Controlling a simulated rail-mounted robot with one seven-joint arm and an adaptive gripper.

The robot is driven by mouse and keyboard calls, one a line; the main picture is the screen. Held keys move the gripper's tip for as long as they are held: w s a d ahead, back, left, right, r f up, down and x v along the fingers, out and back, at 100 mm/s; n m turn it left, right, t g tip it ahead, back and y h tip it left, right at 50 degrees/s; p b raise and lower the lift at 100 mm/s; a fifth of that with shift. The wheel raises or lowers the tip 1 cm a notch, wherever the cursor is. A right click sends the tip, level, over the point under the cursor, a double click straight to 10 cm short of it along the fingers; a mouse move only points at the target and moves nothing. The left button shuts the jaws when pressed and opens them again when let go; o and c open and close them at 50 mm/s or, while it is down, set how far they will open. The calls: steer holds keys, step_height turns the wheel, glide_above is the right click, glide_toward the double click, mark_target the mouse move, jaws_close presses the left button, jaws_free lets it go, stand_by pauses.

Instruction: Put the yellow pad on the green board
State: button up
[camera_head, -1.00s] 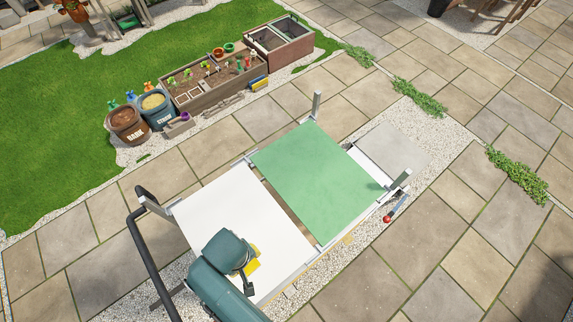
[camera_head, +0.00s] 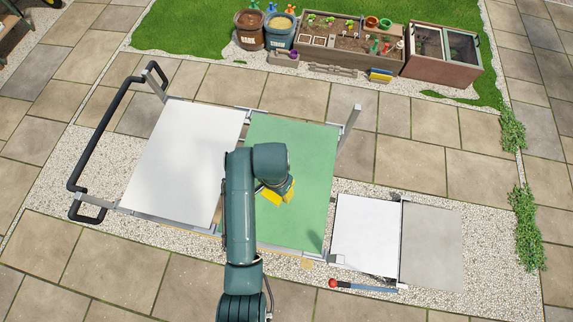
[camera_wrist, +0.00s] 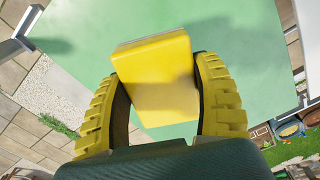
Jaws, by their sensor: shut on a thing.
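The yellow pad (camera_wrist: 152,62) is a thick block, held between the two curved yellow fingers of my gripper (camera_wrist: 160,84) in the wrist view. The fingers press on its left and right sides. In the head view my gripper (camera_head: 276,192) is over the green board (camera_head: 310,150), near its left-middle part, with the arm covering some of the board. The green board also fills the background behind the pad in the wrist view (camera_wrist: 245,30). I cannot tell whether the pad touches the board or hangs just above it.
A white board (camera_head: 185,150) lies left of the green one, and a smaller white panel (camera_head: 365,235) and grey slab (camera_head: 432,245) lie right. Metal posts (camera_head: 350,122) rise at corners. A black handle (camera_head: 90,140) is at left. The green board's right part is clear.

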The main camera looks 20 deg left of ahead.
step_height(320, 180, down, 10)
steer(key=shift+s+a+r, duration=0.1)
steer(key=shift+a+r, duration=0.05)
steer(key=shift+r, duration=0.05)
steer(key=shift+f, duration=0.1)
steer(key=o, duration=1.1)
steer(key=shift+f, duration=0.1)
